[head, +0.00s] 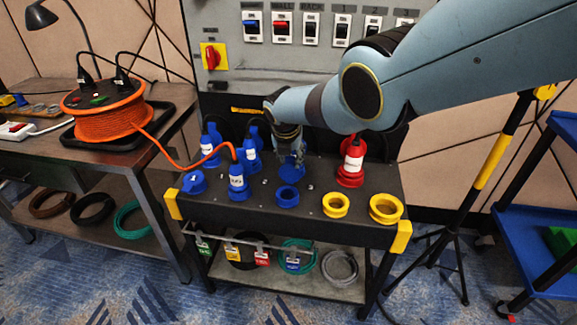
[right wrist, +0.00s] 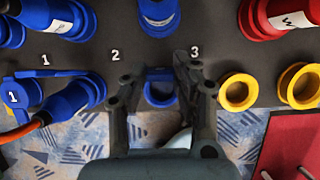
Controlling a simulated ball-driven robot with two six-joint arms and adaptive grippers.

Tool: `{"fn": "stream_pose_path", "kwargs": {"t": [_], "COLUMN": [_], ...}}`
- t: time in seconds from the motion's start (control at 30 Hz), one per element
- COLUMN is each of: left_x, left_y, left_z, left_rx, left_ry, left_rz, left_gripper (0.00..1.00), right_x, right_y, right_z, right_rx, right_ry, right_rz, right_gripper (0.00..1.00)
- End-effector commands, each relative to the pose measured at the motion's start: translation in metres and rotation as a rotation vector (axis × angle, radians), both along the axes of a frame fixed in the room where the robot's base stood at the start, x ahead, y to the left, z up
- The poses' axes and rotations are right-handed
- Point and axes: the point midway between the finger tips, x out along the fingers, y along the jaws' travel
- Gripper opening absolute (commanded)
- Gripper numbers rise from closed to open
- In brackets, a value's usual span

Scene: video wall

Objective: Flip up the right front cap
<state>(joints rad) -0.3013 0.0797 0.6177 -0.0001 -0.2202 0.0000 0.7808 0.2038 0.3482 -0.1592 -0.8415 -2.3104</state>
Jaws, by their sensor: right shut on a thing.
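The blue front socket (head: 287,196) stands in the front row of the black bench top, between the blue plug with the orange cable and the yellow sockets. It also shows in the right wrist view (right wrist: 160,97), with its blue cap (right wrist: 159,71) at the far side of its ring. My right gripper (head: 291,156) reaches down from the upper right, just behind that socket. In the right wrist view its dark fingers (right wrist: 158,76) stand on either side of the blue cap and are shut on it. The exact finger contact is hard to see. My left gripper is out of view.
A blue plug with an orange cable (head: 237,181) stands left of the socket, yellow sockets (head: 335,205) right. Blue plugs (head: 250,158) and a red plug (head: 351,165) stand behind. A switch panel (head: 226,22) rises at the back. An orange cable reel (head: 108,118) sits left.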

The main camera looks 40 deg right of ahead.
Motion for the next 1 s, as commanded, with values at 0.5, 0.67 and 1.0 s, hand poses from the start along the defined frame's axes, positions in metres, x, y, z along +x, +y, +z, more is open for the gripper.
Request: {"fn": "stream_pose_path", "kwargs": {"t": [0.5,0.67,1.0], "left_x": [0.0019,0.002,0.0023], "left_y": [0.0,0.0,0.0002], "left_z": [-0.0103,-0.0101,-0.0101], "left_rx": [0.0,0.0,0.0], "left_ry": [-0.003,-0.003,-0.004], "left_rz": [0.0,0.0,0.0], "left_gripper": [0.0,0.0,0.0], "right_x": [0.0114,0.0119,0.0098], "right_y": [-0.0128,-0.0132,-0.0112], "right_z": [0.0049,0.0057,0.0032], "right_rx": [-0.009,-0.011,-0.007], "right_ry": [-0.015,-0.016,-0.01], "right_rz": [0.0,0.0,0.0], "right_gripper": [0.0,0.0,0.5]}}
